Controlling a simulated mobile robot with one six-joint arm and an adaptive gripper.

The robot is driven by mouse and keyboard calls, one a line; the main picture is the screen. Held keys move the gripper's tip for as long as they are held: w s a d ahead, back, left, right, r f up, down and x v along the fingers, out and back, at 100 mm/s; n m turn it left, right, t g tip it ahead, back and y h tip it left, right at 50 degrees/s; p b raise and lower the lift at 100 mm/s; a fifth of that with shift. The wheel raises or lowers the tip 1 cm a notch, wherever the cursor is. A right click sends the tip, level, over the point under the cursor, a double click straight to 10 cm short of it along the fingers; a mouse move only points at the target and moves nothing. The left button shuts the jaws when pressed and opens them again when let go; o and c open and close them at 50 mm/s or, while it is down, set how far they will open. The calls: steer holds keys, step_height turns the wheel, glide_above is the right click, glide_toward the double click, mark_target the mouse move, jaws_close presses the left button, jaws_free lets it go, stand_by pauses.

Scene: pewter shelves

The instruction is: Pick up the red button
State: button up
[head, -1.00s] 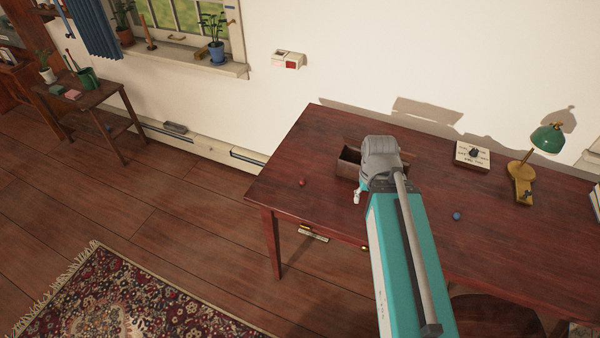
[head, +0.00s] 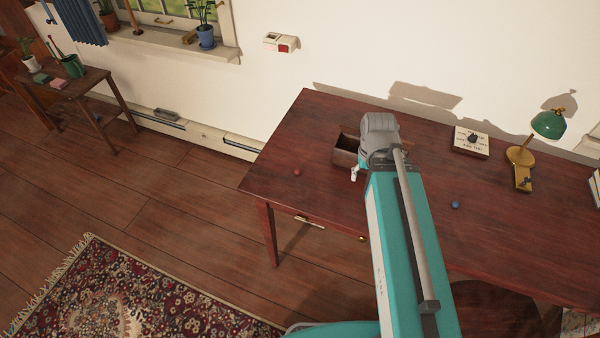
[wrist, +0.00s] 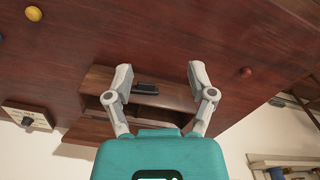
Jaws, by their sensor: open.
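A small round red button (head: 297,172) lies on the left part of the dark wooden desk (head: 300,120). It also shows in the wrist view (wrist: 245,72), right of the fingers. My gripper (wrist: 160,78) is open and empty, its two fingers spread above a wooden box (wrist: 168,88). The fingers are apart from the red button. In the head view the box (head: 346,150) is partly hidden by my arm, and only a fingertip of the gripper shows, right of the red button. A white wall box with a red part (head: 287,46) is on the wall.
A small blue round thing (head: 455,205) lies right of my arm. A yellow one (wrist: 34,13) shows in the wrist view. A white box with a dark knob (head: 472,142) and a green lamp (head: 547,124) stand at the desk's back right. The desk around the red button is clear.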

steer(key=w+a+n, duration=0.1)
steer(key=w+a, duration=0.6)
steer(key=a, duration=0.3)
steer(key=w+a+n+g, duration=0.1)
steer(key=w+a, duration=0.6)
steer(key=a, duration=0.3)
steer(key=shift+w+n, duration=0.3)
steer(key=shift+f, duration=0.15)
steer(key=b, duration=0.9)
glide_above(298, 170)
steer(key=f, duration=0.8)
steer(key=shift+w+a+f, duration=0.1)
steer(key=shift+w+f, duration=0.1)
steer(key=shift+f, duration=0.1)
steer(key=shift+s+f+b, duration=0.15)
steer(key=shift+f+b, duration=1.1)
steer(key=shift+b, duration=0.05)
steer(key=shift+s+f+b, duration=0.1)
steer(key=shift+f+b, duration=1.15)
steer(key=c, duration=0.8)
